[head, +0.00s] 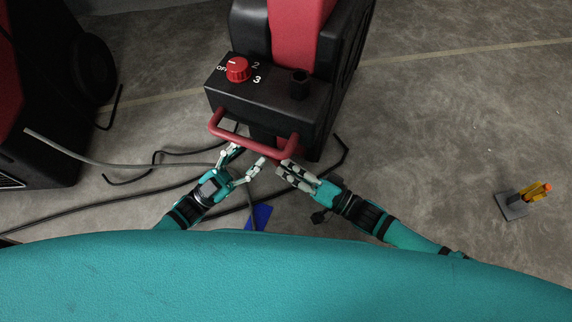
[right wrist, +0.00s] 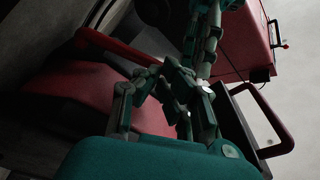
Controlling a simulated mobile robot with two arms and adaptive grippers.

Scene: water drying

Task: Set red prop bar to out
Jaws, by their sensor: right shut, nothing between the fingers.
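The red prop bar (head: 252,146) is a U-shaped bar across the lower front of the black and red machine (head: 265,108) in the head view. A bent red bar that looks like it also shows at the right of the right wrist view (right wrist: 274,118). My right gripper (head: 286,168) is shut and empty, just below the bar's right end. Whether it touches the bar is unclear. It fills the middle of the right wrist view (right wrist: 185,85). My left gripper (head: 245,160) has its fingers spread apart, below the bar's left and middle part, with nothing visible between them.
A red dial (head: 237,69) with OFF, 2 and 3 marks sits on the machine's top, near a black knob (head: 299,84). Cables (head: 130,163) lie on the floor. Another dark machine (head: 40,130) stands at left. An orange-yellow object on a grey base (head: 513,206) is at right.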

